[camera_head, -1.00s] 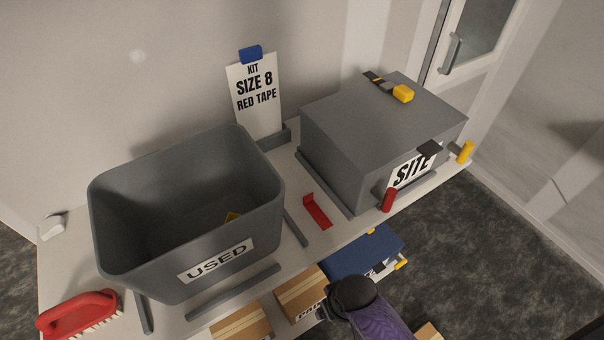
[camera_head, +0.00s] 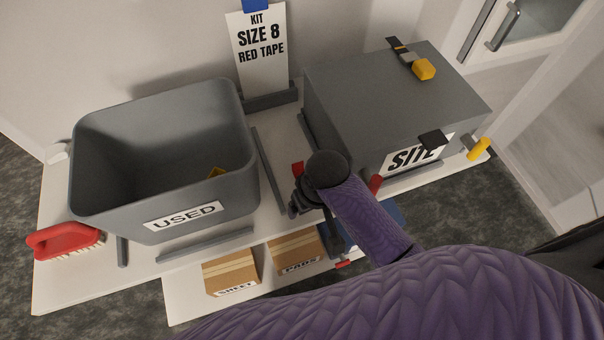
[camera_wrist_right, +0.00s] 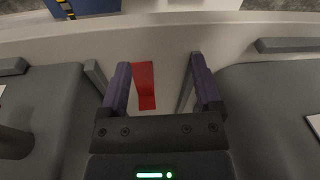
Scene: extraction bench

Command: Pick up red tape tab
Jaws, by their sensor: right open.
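The red tape tab (camera_head: 298,168) lies on the white bench between the grey USED bin and the grey SITE box. In the head view my right gripper (camera_head: 304,198) and wrist hide most of it. In the right wrist view the tab (camera_wrist_right: 145,84) is a flat red strip on the pale bench. My right gripper (camera_wrist_right: 160,66) is open and empty, and the tab shows between its fingers, closer to the left one. The gap between fingertips and tab is hard to judge. My left gripper is not in view.
The USED bin (camera_head: 100,190) stands left of the tab and the SITE box (camera_head: 350,110) right. A grey strip (camera_head: 268,170) lies beside the bin. The KIT SIZE 8 RED TAPE card (camera_head: 260,75) stands behind. Cartons (camera_head: 230,272) sit on the lower shelf.

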